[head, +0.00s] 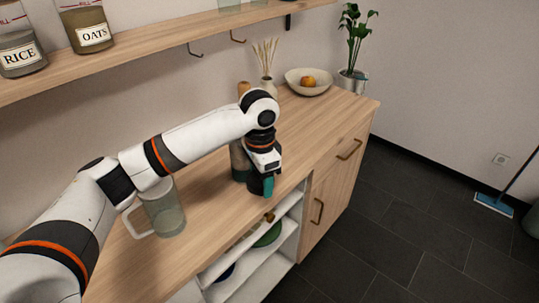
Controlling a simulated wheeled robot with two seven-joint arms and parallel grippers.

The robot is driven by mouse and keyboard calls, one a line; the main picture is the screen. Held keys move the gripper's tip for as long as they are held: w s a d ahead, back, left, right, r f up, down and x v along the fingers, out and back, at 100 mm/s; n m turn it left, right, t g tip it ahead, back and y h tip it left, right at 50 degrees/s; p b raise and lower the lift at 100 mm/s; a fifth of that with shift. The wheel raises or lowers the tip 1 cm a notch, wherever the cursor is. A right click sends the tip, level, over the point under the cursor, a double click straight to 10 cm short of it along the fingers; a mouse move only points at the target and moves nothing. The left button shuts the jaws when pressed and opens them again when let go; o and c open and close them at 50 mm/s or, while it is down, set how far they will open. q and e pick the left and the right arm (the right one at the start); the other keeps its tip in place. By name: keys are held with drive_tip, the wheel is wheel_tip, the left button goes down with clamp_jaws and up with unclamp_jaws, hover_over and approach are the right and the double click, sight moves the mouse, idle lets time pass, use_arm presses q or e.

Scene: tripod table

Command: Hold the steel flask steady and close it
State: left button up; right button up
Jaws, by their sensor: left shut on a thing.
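My left gripper (262,186) points down over the front edge of the wooden counter, near its middle. It is shut on a small teal piece (268,186); I cannot tell whether this belongs to the flask. I cannot make out a steel flask. My right gripper is not in view.
A glass jug (165,212) stands on the counter (325,122) below my left forearm. A bowl with fruit (309,87), a reed vase (266,85) and a plant (350,78) stand at the back. An open shelf (245,262) holds dishes below. The counter's right part is clear.

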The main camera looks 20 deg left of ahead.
use_arm(q)
drive_tip(key=s+f+n, duration=0.1)
drive_tip(key=s+n, duration=0.8)
drive_tip(key=s, duration=0.7)
drive_tip(key=shift+s+f, duration=0.25)
drive_tip(key=shift+f, duration=0.15)
